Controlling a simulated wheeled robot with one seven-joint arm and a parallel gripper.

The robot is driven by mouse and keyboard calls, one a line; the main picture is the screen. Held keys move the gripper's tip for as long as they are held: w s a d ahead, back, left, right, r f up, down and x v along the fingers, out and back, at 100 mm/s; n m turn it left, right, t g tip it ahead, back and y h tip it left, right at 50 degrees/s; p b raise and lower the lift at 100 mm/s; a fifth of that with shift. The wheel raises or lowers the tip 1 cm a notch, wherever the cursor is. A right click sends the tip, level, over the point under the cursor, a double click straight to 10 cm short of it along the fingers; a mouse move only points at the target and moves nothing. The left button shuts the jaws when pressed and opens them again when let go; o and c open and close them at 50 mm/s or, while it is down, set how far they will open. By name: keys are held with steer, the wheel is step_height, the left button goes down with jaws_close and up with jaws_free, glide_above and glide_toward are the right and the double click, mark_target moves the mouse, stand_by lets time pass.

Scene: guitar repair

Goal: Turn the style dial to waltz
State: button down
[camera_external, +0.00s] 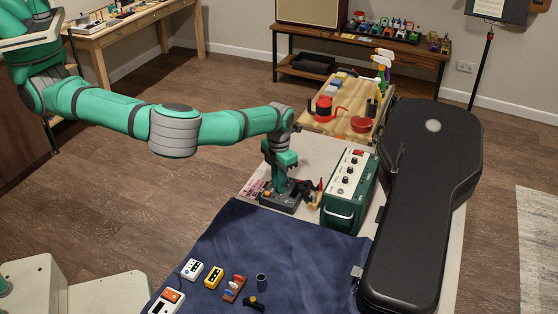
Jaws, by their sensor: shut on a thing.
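My gripper (279,183) points straight down over a dark box-shaped unit (291,207) on the workbench. The jaws are low against the top of this unit and shut on what appears to be its dial. The dial and its markings are hidden by the fingers and too small to read, so I cannot tell which style it points to. A small orange spot shows on the unit's top left of the jaws.
A green amplifier (338,217) with several knobs stands close right of the unit. Small tools lie between them. A black guitar case (415,200) lies along the right. A blue cloth (300,262) in front bears small pedals, including a yellow one (214,278).

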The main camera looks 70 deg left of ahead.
steer(key=m, duration=1.1)
steer(key=shift+m, duration=1.8)
steer(key=c, duration=1.7)
jaws_free()
steer(key=shift+c, duration=0.2)
step_height(320, 180, up, 11)
steer(key=shift+f, duration=0.1)
